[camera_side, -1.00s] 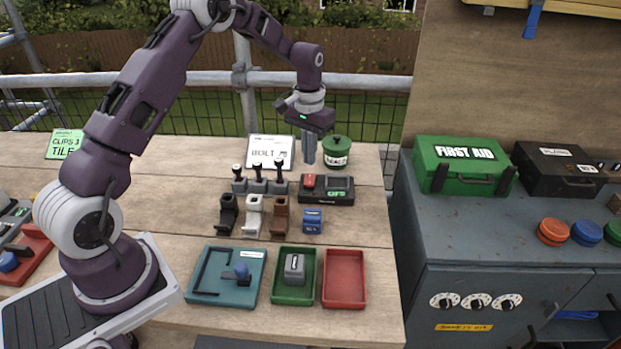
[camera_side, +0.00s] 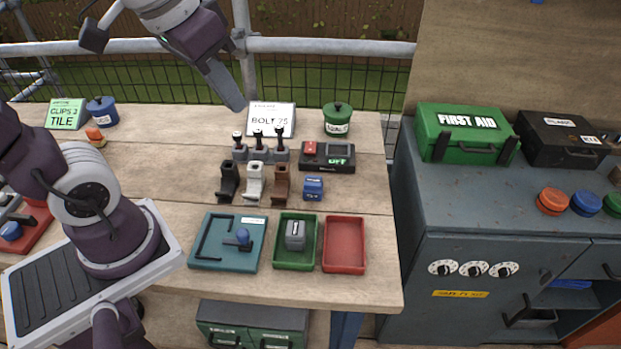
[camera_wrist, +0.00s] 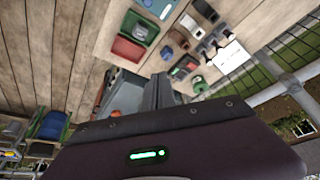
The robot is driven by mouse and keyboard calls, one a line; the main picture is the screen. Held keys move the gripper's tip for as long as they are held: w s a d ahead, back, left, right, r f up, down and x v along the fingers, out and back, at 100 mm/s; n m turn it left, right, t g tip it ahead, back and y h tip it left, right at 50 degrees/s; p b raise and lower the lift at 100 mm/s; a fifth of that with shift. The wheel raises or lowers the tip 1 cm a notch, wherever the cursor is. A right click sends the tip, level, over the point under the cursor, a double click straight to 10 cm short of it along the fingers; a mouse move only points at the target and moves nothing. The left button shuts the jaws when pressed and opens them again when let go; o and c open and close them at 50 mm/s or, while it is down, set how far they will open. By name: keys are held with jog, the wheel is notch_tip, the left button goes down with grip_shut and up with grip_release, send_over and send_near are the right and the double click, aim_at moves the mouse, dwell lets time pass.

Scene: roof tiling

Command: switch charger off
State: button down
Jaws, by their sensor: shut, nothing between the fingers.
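The charger (camera_side: 317,163) is a dark box at the back right of the bench, with a red button (camera_side: 310,148) on its left and a small display (camera_side: 339,161) that shows green letters, apparently OFF. In the wrist view the charger (camera_wrist: 185,67) lies beyond the fingertips, its display lit green. My gripper (camera_side: 237,104) is shut and empty, raised over the back of the bench, to the left of the charger and well apart from it. It also shows in the wrist view (camera_wrist: 157,78).
Several levers (camera_side: 258,148) stand left of the charger, with holders (camera_side: 254,183) in front. A blue block (camera_side: 313,188), a green pot (camera_side: 337,118) and a BOLT sign (camera_side: 271,118) are close by. Front trays include a red one (camera_side: 344,266). A rail (camera_side: 330,47) runs behind.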

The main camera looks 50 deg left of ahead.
jog(key=s+d+f+t, duration=0.1)
jog(key=s+f, duration=0.1)
jog(key=s, duration=0.5)
jog(key=shift+d+m, duration=0.15)
jog(key=shift+m, duration=0.15)
jog(key=w+a+r+m+g, duration=0.1)
jog(key=w+a+m+g, duration=0.15)
jog(key=w, duration=0.85)
jog(key=w+a+r+m+g, duration=0.15)
jog(key=w+a, duration=0.25)
jog(key=w, duration=0.6)
jog(key=w+a+f+m, duration=0.2)
jog(key=w+a+f, duration=0.3)
jog(key=w+f, duration=0.2)
jog(key=w+a+f+m+g, duration=0.1)
jog(key=w+a+f+m, duration=0.2)
jog(key=w+a+f, duration=0.2)
notch_tip(320, 180, down, 3)
jog(key=shift+w+r+g, duration=0.1)
jog(key=shift+w+g, duration=0.2)
jog(key=shift+w, duration=0.6)
jog(key=shift+a, duration=0.1)
